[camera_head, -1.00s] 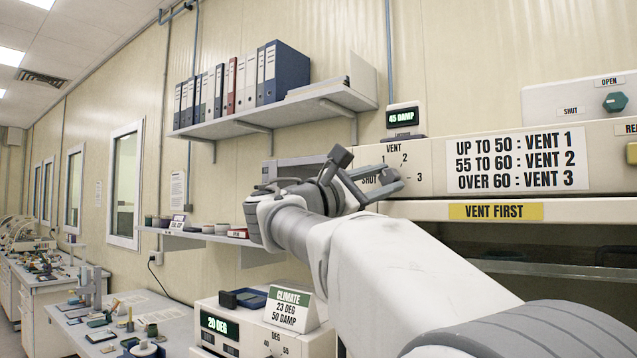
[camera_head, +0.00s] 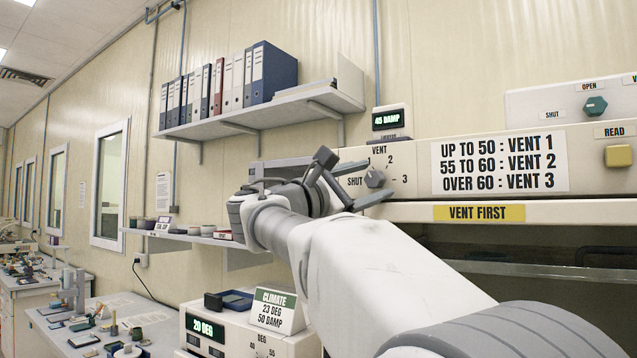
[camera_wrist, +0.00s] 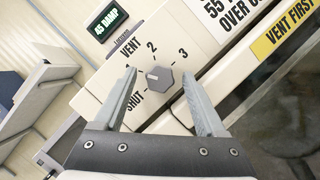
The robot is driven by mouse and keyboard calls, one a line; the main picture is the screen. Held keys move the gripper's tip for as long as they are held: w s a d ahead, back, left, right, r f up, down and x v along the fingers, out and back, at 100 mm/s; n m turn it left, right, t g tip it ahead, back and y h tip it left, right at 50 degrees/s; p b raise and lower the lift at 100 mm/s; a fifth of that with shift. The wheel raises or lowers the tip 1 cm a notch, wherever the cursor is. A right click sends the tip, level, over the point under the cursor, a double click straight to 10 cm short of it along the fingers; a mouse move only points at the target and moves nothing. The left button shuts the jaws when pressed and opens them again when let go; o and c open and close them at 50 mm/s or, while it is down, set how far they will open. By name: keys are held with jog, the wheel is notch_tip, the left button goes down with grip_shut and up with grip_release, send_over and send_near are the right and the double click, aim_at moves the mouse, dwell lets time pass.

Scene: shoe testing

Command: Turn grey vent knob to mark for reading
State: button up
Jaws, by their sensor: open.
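The grey vent knob (camera_head: 375,179) is on the cream panel (camera_head: 415,165), with SHUT, 2 and 3 readable around it. In the wrist view the knob (camera_wrist: 160,78) lies between the fingertips, with visible space on both sides. Its pale pointer line points left, roughly toward the mark 1, which a finger partly covers; I cannot tell if it is exactly aligned. My gripper (camera_head: 350,178) is open at the panel, also seen in the wrist view (camera_wrist: 195,78). The display (camera_head: 392,118) reads 45 DAMP. The sign (camera_head: 500,166) reads UP TO 50: VENT 1.
A yellow button (camera_head: 618,156) labelled READ is at the right. A green knob (camera_head: 595,106) sits above, between SHUT and OPEN. A VENT FIRST label (camera_head: 479,212) is below the panel. A binder shelf (camera_head: 265,118) and lower shelf (camera_head: 190,236) are left.

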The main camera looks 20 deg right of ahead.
jog(key=b+v, duration=0.2)
jog(key=v, duration=1.5)
jog(key=shift+a+b, duration=0.25)
jog(key=shift+b, duration=0.05)
